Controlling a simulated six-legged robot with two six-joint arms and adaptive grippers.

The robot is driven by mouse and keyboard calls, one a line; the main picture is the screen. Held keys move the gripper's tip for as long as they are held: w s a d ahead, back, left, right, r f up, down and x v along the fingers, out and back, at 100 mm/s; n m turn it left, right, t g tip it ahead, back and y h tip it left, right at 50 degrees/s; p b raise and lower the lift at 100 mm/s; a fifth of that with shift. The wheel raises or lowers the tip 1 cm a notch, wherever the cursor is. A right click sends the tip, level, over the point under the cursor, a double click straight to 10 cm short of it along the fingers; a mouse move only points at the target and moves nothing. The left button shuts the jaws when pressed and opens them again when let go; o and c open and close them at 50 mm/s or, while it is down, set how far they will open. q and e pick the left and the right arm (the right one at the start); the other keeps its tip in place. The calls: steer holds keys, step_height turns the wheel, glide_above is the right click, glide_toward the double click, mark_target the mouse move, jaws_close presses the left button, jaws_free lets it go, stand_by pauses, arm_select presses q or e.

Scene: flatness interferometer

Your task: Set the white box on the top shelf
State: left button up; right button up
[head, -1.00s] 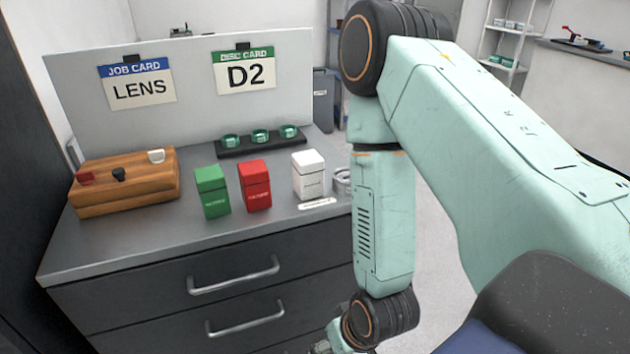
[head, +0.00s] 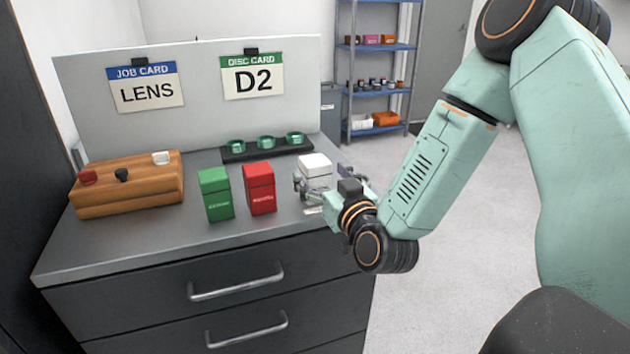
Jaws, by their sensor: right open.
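The white box (head: 314,168) stands upright on the grey cabinet top, at its right end. My right gripper (head: 326,184) is open at the box, with one finger showing at its left side and the other at its right. The gripper and wrist hide the box's lower part, and I cannot tell whether the fingers touch it. A blue shelf unit (head: 376,48) stands at the back right with several small things on its shelves; its top is cut off by the picture edge. My left gripper is not in view.
A green box (head: 215,194) and a red box (head: 259,188) stand left of the white box. Behind them is a black tray (head: 232,153) with green rings. A wooden block (head: 130,190) lies at the left. An upright panel with cards (head: 205,110) backs the cabinet. Floor to the right is clear.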

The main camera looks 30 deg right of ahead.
mark_target(320, 168)
steer(key=w, duration=0.1)
steer(key=w+d, duration=0.1)
steer(key=w, duration=0.2)
steer(key=shift+w+d+r+b, duration=0.15)
steer(key=shift+w+d+b, duration=0.1)
steer(key=shift+b, duration=0.1)
steer(key=shift+w, duration=0.35)
steer(key=shift+s, duration=0.1)
steer(key=shift+c, duration=1.4)
steer(key=c, duration=1.2)
step_height(320, 168, up, 10)
steer(key=p, duration=0.3)
